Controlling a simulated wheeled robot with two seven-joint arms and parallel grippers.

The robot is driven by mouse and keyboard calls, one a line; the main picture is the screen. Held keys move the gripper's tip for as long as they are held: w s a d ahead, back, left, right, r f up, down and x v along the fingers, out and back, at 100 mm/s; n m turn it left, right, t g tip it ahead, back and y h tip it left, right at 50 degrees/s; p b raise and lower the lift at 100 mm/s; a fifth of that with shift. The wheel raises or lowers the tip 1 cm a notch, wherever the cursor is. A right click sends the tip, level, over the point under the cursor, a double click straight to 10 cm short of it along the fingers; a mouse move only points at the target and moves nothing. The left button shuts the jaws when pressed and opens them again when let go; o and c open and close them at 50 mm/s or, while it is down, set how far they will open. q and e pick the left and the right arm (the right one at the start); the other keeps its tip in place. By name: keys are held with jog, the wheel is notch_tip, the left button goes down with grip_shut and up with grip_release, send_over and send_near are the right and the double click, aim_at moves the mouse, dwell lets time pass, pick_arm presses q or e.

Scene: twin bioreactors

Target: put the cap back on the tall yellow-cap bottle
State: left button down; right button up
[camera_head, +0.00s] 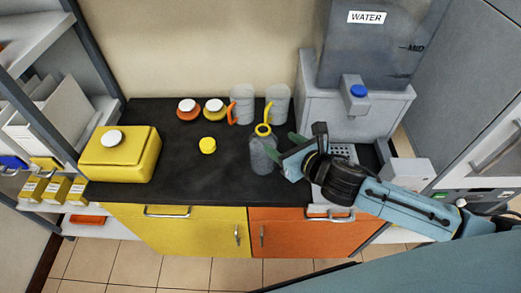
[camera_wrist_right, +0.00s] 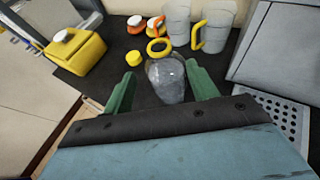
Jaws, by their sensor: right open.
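The tall bottle (camera_head: 263,152) is grey and see-through with a yellow ring at its open neck. It stands upright on the dark counter; it also shows in the right wrist view (camera_wrist_right: 167,82). The yellow cap (camera_head: 208,145) lies on the counter left of the bottle, and in the wrist view (camera_wrist_right: 134,58) it is beyond the left finger. My right gripper (camera_head: 284,147) is open at the bottle's right side. In the wrist view its green fingers (camera_wrist_right: 160,75) appear on either side of the bottle; I cannot tell whether they touch it. My left gripper is not in view.
A yellow canister (camera_head: 120,160) with a white cap stands at the left. Two small white-capped bottles, orange (camera_head: 188,112) and yellow (camera_head: 215,113), and two clear jugs (camera_head: 242,102) (camera_head: 279,102) stand behind. The water dispenser (camera_head: 350,115) is at the right. The counter's (camera_head: 200,185) front middle is clear.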

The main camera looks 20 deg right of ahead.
dwell(0.3)
jog(key=s+d+f+m+g+h+b, duration=0.15)
jog(key=s+f+m+g, duration=0.45)
jog(key=m, duration=0.9)
jog(key=s+d+f+m+g+h, duration=0.1)
jog(key=s+d+f+m+h, duration=0.15)
jog(key=s+f+m, duration=0.9)
jog(key=s+d+f+m+g+b, duration=0.1)
jog(key=s+f+m+b, duration=0.25)
jog(key=f, duration=0.85)
jog(key=s+d+f+m+g+b, duration=0.15)
jog(key=f+m, duration=0.25)
jog(key=f, duration=0.8)
jog(key=s+f+m+g+b, duration=0.2)
jog(key=s+f+m+b, duration=0.1)
jog(key=s+f, duration=1.1)
jog(key=s+d+b, duration=0.1)
jog(key=s, duration=0.3)
jog(key=shift+s+f, duration=0.15)
jog(key=shift+s, duration=0.1)
jog(key=shift+g, duration=0.25)
